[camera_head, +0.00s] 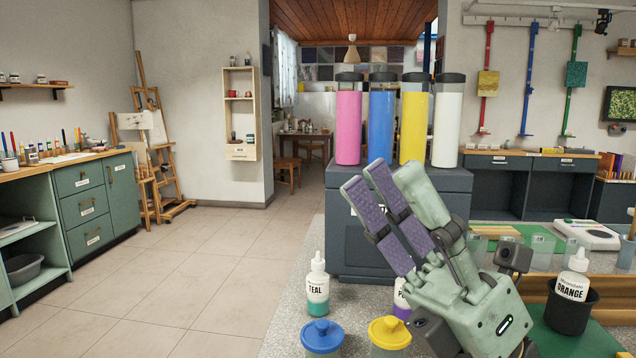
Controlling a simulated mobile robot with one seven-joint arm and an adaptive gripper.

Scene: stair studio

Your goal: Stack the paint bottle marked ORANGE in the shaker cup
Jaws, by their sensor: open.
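The paint bottle marked ORANGE (573,284), white with a pale cap, stands in a black cup (569,314) at the lower right. The cup hides its lower part. The black cup appears to be the shaker cup, and it rests on a green mat. My gripper (382,178), pale green with purple finger pads, is raised in the middle of the view, pointing up and left. It is open, with nothing seen between its fingers. It is to the left of the ORANGE bottle and apart from it.
A TEAL bottle (317,288) and a partly hidden purple bottle (402,300) stand on the counter, near a blue-lidded jar (321,338) and a yellow-lidded jar (389,335). A dark machine (350,245) with tall coloured cylinders stands behind. A white scale (587,235) is at right.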

